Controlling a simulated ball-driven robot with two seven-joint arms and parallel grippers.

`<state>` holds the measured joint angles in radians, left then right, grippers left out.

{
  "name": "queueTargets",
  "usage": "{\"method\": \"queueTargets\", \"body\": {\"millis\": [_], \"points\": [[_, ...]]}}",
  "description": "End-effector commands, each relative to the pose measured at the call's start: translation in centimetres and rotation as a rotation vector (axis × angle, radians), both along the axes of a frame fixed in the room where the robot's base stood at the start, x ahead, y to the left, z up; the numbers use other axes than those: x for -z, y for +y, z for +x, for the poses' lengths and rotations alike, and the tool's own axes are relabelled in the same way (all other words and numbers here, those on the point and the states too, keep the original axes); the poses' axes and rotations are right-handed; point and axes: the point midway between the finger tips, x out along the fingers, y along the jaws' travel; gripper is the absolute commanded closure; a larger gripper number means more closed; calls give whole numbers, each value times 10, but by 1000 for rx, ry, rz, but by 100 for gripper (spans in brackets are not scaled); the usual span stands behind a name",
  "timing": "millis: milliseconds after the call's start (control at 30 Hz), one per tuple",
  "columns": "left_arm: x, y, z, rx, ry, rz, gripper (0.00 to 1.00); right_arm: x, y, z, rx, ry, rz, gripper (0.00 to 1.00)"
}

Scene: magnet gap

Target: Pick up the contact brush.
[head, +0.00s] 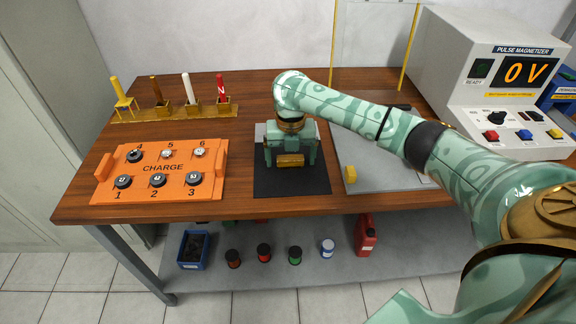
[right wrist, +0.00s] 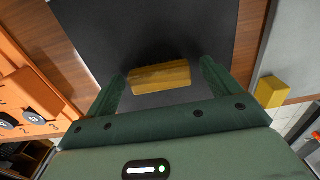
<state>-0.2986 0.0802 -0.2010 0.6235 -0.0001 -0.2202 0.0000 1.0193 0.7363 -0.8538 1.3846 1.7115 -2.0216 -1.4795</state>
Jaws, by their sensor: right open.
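My right gripper (head: 290,163) points down over a black mat (head: 290,185) at the middle of the table. It is open. A yellow-brown block (head: 290,160) shows between its two fingers, and it also shows between the fingertips in the right wrist view (right wrist: 160,77). No label tells whether this block is the contact brush. I see a clear gap on each side of it in the wrist view; its height relative to the fingertips is hard to judge. My left gripper is in neither view.
An orange CHARGE panel (head: 167,168) with knobs lies left of the mat. Behind it, a rack (head: 175,113) holds several coloured handles. Right of the mat is a grey plate (head: 385,160) with a yellow block (head: 350,174) at its edge. The pulse magnetizer (head: 450,65) stands at far right.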

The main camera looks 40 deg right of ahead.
Motion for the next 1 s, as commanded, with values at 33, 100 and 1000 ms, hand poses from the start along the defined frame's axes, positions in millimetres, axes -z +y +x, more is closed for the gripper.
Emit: {"method": "queueTargets", "body": {"millis": [33,100,1000], "points": [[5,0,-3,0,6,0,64,8,0,0,-1,1,0,11],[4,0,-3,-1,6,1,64,7,0,1,-1,-2,-1,11],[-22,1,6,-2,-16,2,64,-34,0,1,1,-8,0,59]]}}
